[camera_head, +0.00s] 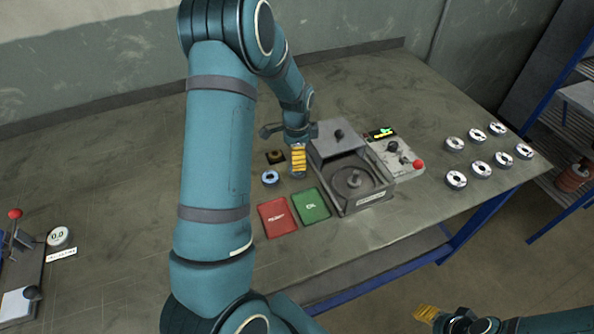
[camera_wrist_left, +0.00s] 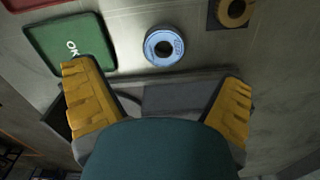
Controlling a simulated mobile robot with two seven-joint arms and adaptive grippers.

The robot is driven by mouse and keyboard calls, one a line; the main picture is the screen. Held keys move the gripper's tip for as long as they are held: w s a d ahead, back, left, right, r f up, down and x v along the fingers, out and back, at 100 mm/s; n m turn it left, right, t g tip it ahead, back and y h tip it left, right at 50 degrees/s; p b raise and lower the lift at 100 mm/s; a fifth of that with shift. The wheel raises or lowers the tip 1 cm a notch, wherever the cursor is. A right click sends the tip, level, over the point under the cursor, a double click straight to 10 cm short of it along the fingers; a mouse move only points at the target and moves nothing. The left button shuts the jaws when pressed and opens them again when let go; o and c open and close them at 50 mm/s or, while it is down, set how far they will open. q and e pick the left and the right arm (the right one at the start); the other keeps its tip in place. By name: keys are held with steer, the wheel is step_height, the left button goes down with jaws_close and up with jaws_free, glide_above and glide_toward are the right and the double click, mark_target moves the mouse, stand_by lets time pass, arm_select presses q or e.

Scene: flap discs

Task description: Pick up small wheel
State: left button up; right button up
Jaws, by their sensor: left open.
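A small round wheel (camera_head: 270,178) with a pale blue face and dark centre hole lies flat on the table, left of my left gripper and behind the red tray. It also shows in the left wrist view (camera_wrist_left: 164,46), ahead of the fingers and apart from them. My left gripper (camera_head: 298,161) hangs over the table beside the grey machine; its yellow fingers are spread and empty in the left wrist view (camera_wrist_left: 158,100). My right gripper (camera_head: 425,313) is at the lower right, off the table's front; its fingers are too unclear to judge.
A red tray (camera_head: 277,217) and a green tray (camera_head: 311,206) lie in front. A dark square block with a brass ring (camera_head: 275,157) is behind the wheel. The grey machine (camera_head: 352,183) and a control box with a red knob (camera_head: 397,158) stand right. Several discs (camera_head: 480,170) lie further right.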

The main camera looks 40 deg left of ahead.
arm_select(q)
steer(key=shift+w+a+f, duration=0.1)
steer(key=shift+w+f, duration=0.05)
steer(key=shift+f, duration=1.6)
steer(key=shift+w+a+f, duration=0.1)
steer(key=shift+f, duration=1.65)
steer(key=c, duration=1.4)
